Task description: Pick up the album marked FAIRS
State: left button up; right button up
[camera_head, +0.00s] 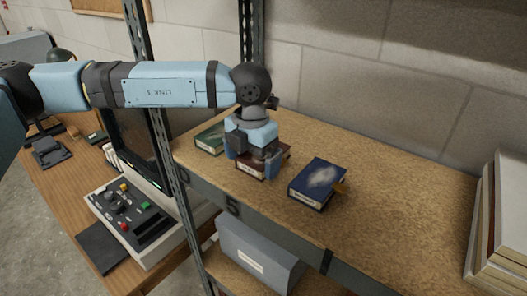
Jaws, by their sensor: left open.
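Three albums lie on the tan shelf. A dark red-brown album (249,171) with a pale spine label is under my left gripper (252,160). The gripper points down and is open, with its fingers at the two sides of this album; I cannot tell whether they touch it. The gripper hides much of its cover. A green album (208,139) lies just behind to the left, partly hidden by the gripper. A blue album (315,181) with a pale cloudy patch and a tan tab lies to the right. The label words are too small to read. My right gripper is not in view.
The shelf (390,215) is clear between the blue album and a stack of upright volumes (503,225) at the right. Grey metal posts (171,150) stand at its left. A grey box (258,255) sits below. A desk with a control panel (132,215) is at left.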

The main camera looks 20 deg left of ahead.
pick_arm(q)
jog(key=shift+f, duration=0.65)
jog(key=c, duration=1)
jog(key=shift+o, duration=0.2)
jog(key=shift+r, duration=0.1)
